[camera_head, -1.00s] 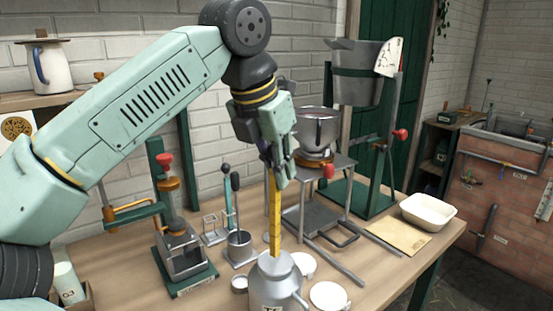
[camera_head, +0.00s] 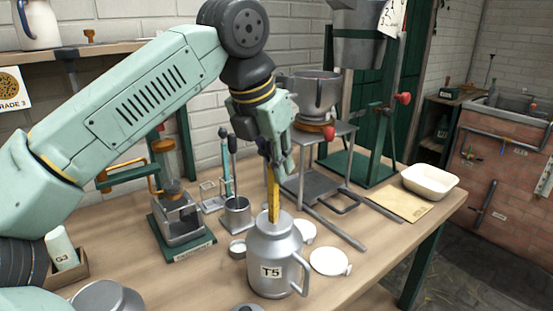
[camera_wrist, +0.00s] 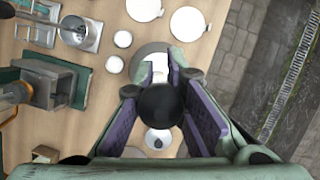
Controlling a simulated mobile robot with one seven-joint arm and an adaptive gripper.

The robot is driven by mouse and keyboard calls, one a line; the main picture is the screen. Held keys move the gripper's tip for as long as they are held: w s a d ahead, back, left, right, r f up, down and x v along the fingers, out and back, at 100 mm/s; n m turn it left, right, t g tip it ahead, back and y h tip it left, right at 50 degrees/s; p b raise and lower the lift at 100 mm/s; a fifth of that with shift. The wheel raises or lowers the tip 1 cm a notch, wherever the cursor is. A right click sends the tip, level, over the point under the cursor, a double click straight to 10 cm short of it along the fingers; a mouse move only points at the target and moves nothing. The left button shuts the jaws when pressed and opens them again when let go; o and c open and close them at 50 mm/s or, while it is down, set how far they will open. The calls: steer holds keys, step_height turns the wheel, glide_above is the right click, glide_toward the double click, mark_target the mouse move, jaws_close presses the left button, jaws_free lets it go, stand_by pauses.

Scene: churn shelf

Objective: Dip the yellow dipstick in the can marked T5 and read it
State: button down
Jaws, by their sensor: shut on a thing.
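The can marked T5 (camera_head: 272,262) is a grey metal milk can with a side handle, standing upright on the bench. The yellow dipstick (camera_head: 273,203) is upright, its lower part hidden inside the can's mouth. My gripper (camera_head: 277,172) is shut on the dipstick's upper end, above the can. In the wrist view, the dark round top of the dipstick (camera_wrist: 160,104) sits between the purple finger pads, and part of the can's grey rim (camera_wrist: 152,51) shows beyond. How deep the dipstick reaches is hidden.
White round lids (camera_head: 330,261) lie right of the can. A metal cup (camera_head: 238,215) and a press (camera_head: 182,222) stand to the left. A stand with a pot (camera_head: 314,92) is behind. A white tray (camera_head: 430,181) and brown envelope (camera_head: 398,204) lie at the right.

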mark_target(276, 206)
steer(key=shift+f+b, duration=3)
steer(key=shift+f, duration=1.3)
steer(key=shift+f+b, duration=0.35)
steer(key=shift+f, duration=0.15)
step_height(276, 206, up, 14)
steer(key=p, duration=1.1)
step_height(276, 206, up, 2)
steer(key=shift+r+p, duration=0.25)
steer(key=shift+p, duration=0.6)
steer(key=shift+r, duration=1.3)
